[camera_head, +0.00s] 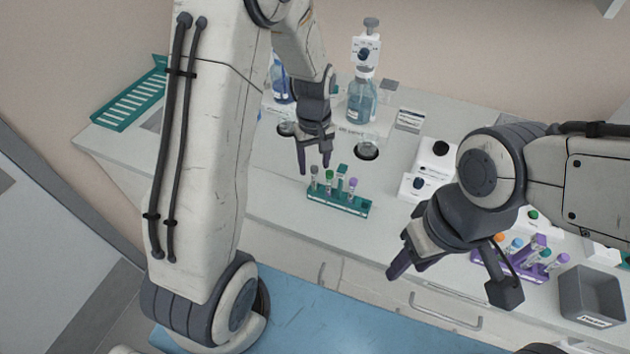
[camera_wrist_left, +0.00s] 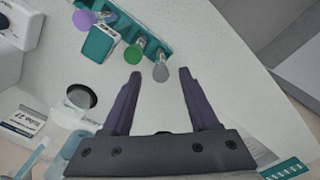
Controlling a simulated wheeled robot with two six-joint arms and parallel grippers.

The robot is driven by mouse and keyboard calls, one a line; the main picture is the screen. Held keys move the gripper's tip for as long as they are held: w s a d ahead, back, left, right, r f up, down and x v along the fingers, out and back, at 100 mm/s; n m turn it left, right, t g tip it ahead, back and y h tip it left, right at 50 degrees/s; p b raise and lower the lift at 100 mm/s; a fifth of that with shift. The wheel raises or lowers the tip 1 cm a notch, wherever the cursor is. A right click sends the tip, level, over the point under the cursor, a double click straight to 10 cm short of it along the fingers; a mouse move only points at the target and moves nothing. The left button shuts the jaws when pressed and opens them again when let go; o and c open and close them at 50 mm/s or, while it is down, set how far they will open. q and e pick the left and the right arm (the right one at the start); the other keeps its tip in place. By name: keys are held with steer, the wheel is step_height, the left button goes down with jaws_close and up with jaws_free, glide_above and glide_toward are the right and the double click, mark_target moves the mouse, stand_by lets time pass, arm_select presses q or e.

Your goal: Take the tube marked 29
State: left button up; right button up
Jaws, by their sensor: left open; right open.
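A teal rack (camera_head: 338,200) stands on the bench, holding a grey-capped tube (camera_head: 314,172), a green-capped tube (camera_head: 329,176), and a purple-capped tube (camera_head: 353,184). A teal block rises from it between the green and purple caps. No number 29 is readable on any tube. My left gripper (camera_head: 314,169) is open and empty, above the rack's left end. In the left wrist view, the grey cap (camera_wrist_left: 160,73) appears between the open fingertips, with the green cap (camera_wrist_left: 133,55) just left. My right gripper (camera_head: 449,285) is open and empty, in front of the bench.
A purple rack (camera_head: 478,258) with several tubes and a grey bin (camera_head: 590,298) are at the right. A blue bottle (camera_head: 361,102), a dark round opening (camera_head: 367,152) and white devices (camera_head: 434,157) stand behind. A teal slotted tray (camera_head: 130,100) lies far left.

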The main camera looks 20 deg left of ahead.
mark_target(314, 184)
arm_select(q)
steer(key=f+p, duration=0.1)
steer(key=f, duration=0.1)
steer(key=f+p, duration=0.1)
steer(key=f, duration=0.1)
steer(key=shift+s+f, duration=0.2)
steer(key=shift+f, duration=0.5)
jaws_close()
